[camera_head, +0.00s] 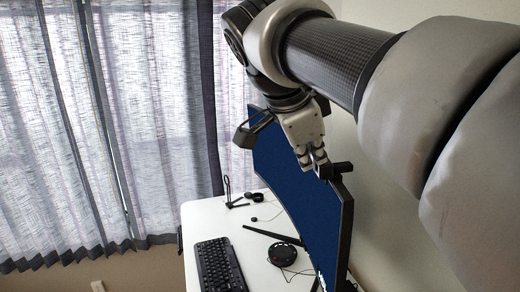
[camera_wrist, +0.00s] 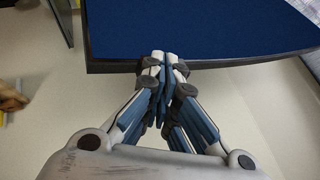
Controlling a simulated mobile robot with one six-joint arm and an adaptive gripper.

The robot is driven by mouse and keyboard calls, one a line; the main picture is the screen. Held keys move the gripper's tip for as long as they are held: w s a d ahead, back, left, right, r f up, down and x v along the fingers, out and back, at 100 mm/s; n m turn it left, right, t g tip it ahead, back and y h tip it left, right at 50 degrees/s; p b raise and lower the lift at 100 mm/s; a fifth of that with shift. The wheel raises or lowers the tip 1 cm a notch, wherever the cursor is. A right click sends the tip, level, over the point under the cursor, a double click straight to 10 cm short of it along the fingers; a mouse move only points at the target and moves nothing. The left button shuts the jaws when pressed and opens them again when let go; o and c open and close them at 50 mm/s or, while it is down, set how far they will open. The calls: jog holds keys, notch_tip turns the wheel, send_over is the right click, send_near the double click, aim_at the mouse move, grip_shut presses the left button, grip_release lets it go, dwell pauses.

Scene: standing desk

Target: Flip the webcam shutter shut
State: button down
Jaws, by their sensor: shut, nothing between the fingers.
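A small black webcam (camera_head: 342,168) sits at the top edge of the dark blue curved monitor (camera_head: 300,195). Its shutter is too small to make out, so I cannot tell its position. My gripper (camera_head: 314,168) is shut and empty, pointing down close beside the webcam's left end in the head view. I cannot tell whether they touch. In the wrist view my gripper (camera_wrist: 163,62) has its fingertips together over the dark bezel of the monitor (camera_wrist: 230,25). The webcam cannot be made out in that view.
The white desk (camera_head: 205,213) carries a black keyboard (camera_head: 220,265), a round black device (camera_head: 282,254) with a cable, and small dark items near the far edge. Grey curtains (camera_head: 150,120) hang at the left. The wall (camera_head: 385,230) is close on the right.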

jog(key=shift+s, duration=0.1)
jog(key=shift+w, duration=1.1)
jog(key=shift+s, duration=0.1)
jog(key=v, duration=1.2)
